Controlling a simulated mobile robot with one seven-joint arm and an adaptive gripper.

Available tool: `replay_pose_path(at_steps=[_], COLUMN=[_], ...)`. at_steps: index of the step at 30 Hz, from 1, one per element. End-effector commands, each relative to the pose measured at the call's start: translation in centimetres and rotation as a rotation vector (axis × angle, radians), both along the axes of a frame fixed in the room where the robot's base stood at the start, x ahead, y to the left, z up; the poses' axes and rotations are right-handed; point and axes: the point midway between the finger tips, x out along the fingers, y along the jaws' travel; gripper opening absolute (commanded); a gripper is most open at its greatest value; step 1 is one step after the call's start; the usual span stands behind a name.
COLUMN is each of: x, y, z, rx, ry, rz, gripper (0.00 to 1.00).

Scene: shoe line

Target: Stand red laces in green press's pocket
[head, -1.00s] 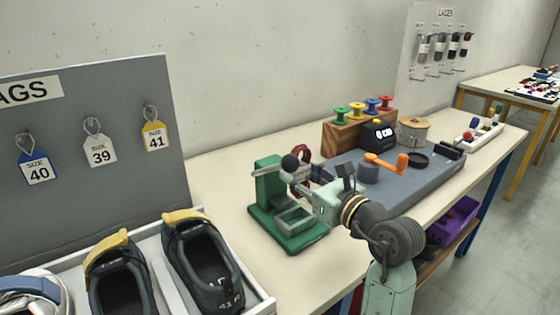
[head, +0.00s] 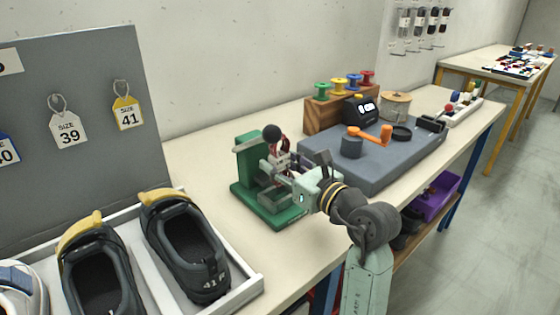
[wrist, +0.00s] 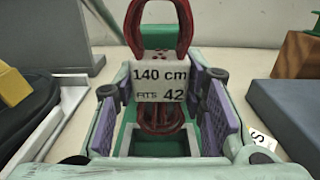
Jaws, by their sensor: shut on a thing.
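The red laces (wrist: 160,25) are a looped bundle with a white band (wrist: 160,83) reading "140 cm FITS 42". My gripper (wrist: 163,95) is shut on the banded part, a purple pad on each side. The loop stands upright above the band, and red strands show below it. In the head view the laces (head: 285,147) are partly hidden by my gripper (head: 276,172). The green press (head: 243,178) has a black ball knob, and my gripper is low over its pocket. The lower laces appear over or inside the pocket; I cannot tell whether they touch its floor.
A grey block (head: 385,160) with an orange handle lies right of the press. A wooden spool rack (head: 322,118) stands behind it. A white tray (head: 250,290) with dark shoes is at front left. Bare tabletop (head: 200,160) lies behind the press.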

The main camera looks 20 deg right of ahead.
Motion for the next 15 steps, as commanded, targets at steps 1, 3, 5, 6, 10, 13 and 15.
replay_pose_path(at_steps=[1,3,5,6,10,13,15], x=[0.0,0.0,0.0,0.0,0.0,0.0,0.0], y=[0.0,0.0,0.0,0.0,0.0,0.0,0.0], z=[-0.6,-1.2,-1.6,-1.9,-2.8,-3.5,-3.8], rx=[0.0,0.0,0.0,0.0,0.0,0.0,0.0], ry=[0.0,0.0,0.0,0.0,-0.001,-0.001,-0.001], rz=[0.0,0.0,0.0,0.0,0.0,0.0,0.0], gripper=[0.16,0.16,0.16,0.16,0.16,0.16,0.16])
